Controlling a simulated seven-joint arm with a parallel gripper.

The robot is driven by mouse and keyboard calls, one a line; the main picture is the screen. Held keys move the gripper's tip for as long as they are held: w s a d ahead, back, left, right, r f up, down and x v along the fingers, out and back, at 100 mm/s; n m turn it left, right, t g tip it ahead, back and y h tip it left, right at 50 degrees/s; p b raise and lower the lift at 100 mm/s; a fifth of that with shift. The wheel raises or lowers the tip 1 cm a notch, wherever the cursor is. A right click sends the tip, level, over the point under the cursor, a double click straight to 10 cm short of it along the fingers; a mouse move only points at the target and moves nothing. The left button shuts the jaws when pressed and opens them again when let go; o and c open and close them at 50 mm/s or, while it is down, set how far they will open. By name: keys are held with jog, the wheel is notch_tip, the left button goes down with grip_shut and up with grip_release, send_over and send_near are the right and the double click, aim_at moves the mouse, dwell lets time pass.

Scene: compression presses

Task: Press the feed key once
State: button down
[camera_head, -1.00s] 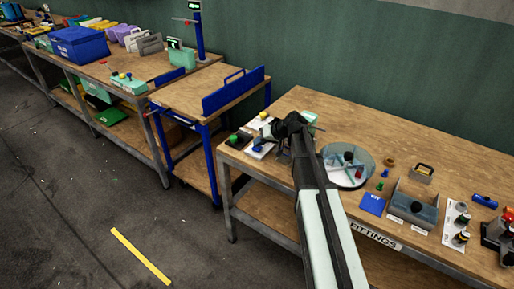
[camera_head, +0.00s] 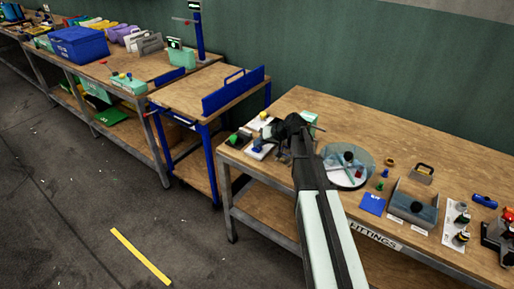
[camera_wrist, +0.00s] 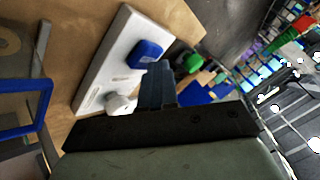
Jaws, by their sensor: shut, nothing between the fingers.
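A white key panel (camera_wrist: 115,62) lies at the table's left end, with a blue key (camera_wrist: 145,54) and a white key (camera_wrist: 120,104) on it. Any lettering is too small to read, so I cannot tell which is the feed key. My gripper (camera_wrist: 158,80) is shut and empty, with its fingertips beside the blue key in the wrist view; I cannot tell whether they touch.
A green button (camera_head: 233,138) stands left of the panel, and a yellow button (camera_head: 263,115) behind it. A round clear-lidded dish (camera_head: 366,163), a grey bin (camera_head: 412,208) and a blue card (camera_head: 372,203) lie to the right. The table's back middle is clear.

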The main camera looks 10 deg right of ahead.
aim_at(259, 148)
jog(key=shift+r, duration=0.9)
jog(key=shift+r, duration=2.5)
